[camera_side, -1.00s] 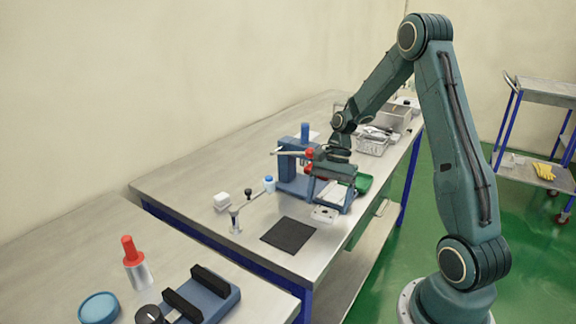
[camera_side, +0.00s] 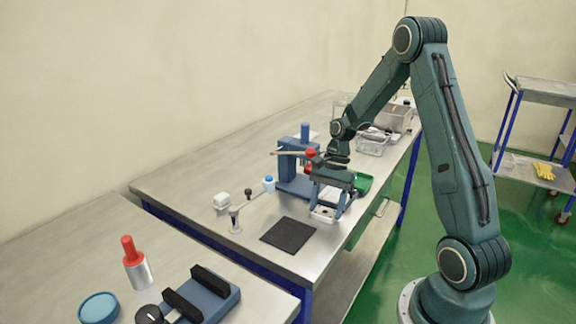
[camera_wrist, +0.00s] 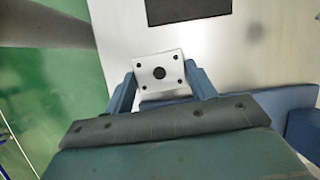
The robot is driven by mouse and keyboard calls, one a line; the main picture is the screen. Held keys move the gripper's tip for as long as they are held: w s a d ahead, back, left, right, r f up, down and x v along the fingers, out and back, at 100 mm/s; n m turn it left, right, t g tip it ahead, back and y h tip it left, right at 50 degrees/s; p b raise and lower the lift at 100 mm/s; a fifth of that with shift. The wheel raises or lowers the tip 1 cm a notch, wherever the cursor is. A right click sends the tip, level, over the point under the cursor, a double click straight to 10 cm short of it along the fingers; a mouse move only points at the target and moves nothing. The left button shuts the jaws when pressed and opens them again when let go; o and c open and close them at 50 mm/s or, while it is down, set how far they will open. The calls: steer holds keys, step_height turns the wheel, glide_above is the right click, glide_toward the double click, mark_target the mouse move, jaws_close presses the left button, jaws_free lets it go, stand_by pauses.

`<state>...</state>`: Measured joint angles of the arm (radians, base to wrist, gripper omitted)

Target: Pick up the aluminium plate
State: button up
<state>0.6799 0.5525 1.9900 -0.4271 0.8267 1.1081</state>
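The aluminium plate (camera_wrist: 160,72) is a small pale square with a dark round centre and a dark dot near each corner. It lies on the bench beside the black mat. In the side view the plate (camera_side: 323,213) is partly hidden by my gripper (camera_side: 331,204). My gripper (camera_wrist: 161,84) is open, with one blue finger on each side of the plate in the wrist view. I cannot tell whether the fingers touch it or how far above the bench they are.
A blue press (camera_side: 296,178) with a red-knobbed lever stands close behind my gripper. The black mat (camera_side: 288,235) is in front, near the bench edge. White parts (camera_side: 222,200) and a small blue-capped bottle (camera_side: 269,184) stand left.

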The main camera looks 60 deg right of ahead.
steer(key=shift+r, duration=0.1)
steer(key=shift+r, duration=0.15)
steer(key=shift+s, duration=0.2)
steer(key=s, duration=1.7)
steer(key=shift+s, duration=0.3)
steer(key=shift+w+r, duration=0.1)
steer(key=shift+w, duration=0.05)
